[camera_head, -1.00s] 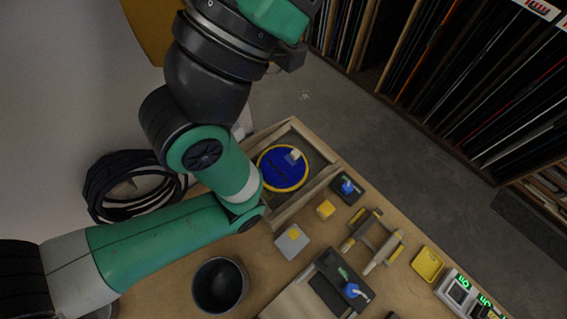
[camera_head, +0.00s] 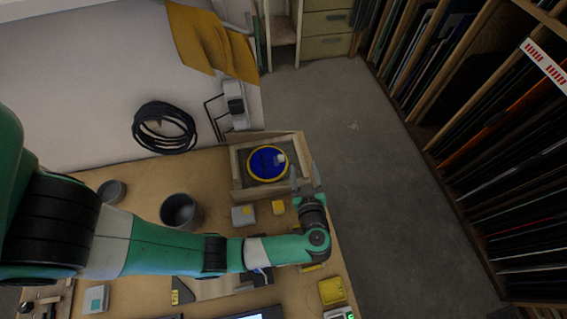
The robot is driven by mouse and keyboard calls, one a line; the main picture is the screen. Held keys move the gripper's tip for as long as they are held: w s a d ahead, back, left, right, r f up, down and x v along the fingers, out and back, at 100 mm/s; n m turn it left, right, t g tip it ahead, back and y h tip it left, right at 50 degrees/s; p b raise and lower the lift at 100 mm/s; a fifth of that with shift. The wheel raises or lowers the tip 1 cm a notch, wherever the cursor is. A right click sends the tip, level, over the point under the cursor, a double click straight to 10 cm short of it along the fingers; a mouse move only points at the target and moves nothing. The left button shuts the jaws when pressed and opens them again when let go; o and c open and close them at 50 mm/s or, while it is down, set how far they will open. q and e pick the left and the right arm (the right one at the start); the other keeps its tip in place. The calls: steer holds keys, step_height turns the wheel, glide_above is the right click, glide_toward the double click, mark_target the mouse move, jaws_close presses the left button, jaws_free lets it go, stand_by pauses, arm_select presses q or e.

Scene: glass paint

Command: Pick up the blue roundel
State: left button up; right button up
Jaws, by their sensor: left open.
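The blue roundel (camera_head: 266,164) is a flat blue disc with a yellow rim. It lies in the wooden tray (camera_head: 239,185) at the far right corner of the bench, with a small pale block (camera_head: 281,158) on its right part. My left gripper (camera_head: 305,174) is at the right side of the tray, to the right of the roundel. Its two fingers are apart and point up the picture, with nothing seen between them. My right gripper is not in view.
A yellow block (camera_head: 278,207) and a grey block (camera_head: 243,216) sit in front of the tray. A dark grey bowl (camera_head: 181,211) stands to the left. A yellow dish (camera_head: 332,291) lies at the front right. Racks of sheets (camera_head: 500,150) stand beyond the floor on the right.

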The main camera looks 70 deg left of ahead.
arm_select(q)
steer(key=s+f+g, duration=0.2)
steer(key=s+f, duration=0.1)
steer(key=s, duration=0.1)
steer(key=b, duration=0.2)
glide_toward(281, 157)
steer(key=a, duration=0.1)
steer(key=w+a, duration=0.1)
steer(key=shift+a+f+m+g+h, duration=0.3)
steer(key=shift+w+a, duration=0.15)
steer(key=shift+a, duration=0.15)
steer(key=x, duration=0.1)
steer(key=b+x, duration=0.1)
steer(key=x, duration=0.2)
steer(key=shift+s+a+f, duration=0.2)
steer(key=shift+s+f, duration=0.1)
steer(key=shift+f, duration=0.05)
steer(key=shift+w+a+b, duration=0.15)
steer(key=shift+a+b, duration=0.15)
steer(key=shift+a, duration=0.05)
jaws_close()
